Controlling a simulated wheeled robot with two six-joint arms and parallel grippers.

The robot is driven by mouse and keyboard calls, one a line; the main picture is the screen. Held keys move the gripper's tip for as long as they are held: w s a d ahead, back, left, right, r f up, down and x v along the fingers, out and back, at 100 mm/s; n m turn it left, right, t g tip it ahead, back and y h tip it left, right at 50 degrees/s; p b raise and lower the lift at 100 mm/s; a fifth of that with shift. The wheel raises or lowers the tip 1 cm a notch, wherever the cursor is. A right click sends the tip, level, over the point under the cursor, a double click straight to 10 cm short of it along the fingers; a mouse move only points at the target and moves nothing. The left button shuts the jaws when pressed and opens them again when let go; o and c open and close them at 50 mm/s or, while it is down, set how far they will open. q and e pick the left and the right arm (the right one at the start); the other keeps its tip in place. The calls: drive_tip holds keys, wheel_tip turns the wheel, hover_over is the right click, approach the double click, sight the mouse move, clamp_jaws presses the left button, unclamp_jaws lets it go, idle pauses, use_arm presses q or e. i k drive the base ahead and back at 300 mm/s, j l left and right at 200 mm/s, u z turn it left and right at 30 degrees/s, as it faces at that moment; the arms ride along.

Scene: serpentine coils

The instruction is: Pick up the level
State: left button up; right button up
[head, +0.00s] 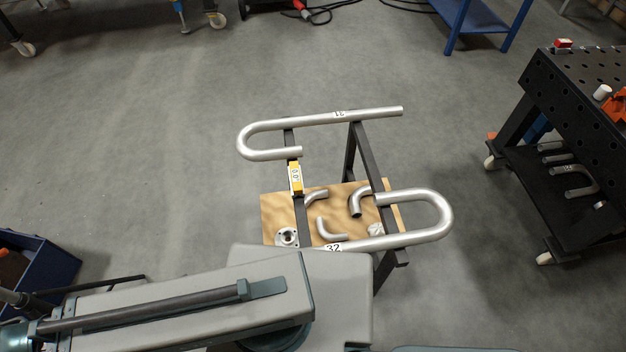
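The level (295,178) is a small yellow block with a white display face. It lies along the left dark bar of a metal stand (366,160), near the middle of the head view. It sits just below the end of the upper bent pipe (270,133); I cannot tell whether they touch. Neither of my grippers shows in this view. A large grey part of my own arm fills the lower left and covers the near end of the stand.
A lower bent pipe (434,212) lies across the stand. A wooden board (275,215) beneath carries several short elbows and flanges. A black perforated table (575,90) stands right, a blue bin (50,272) lower left. The floor left of the stand is clear.

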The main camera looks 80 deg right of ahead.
sight(296, 182)
drive_tip(key=z, duration=2.75)
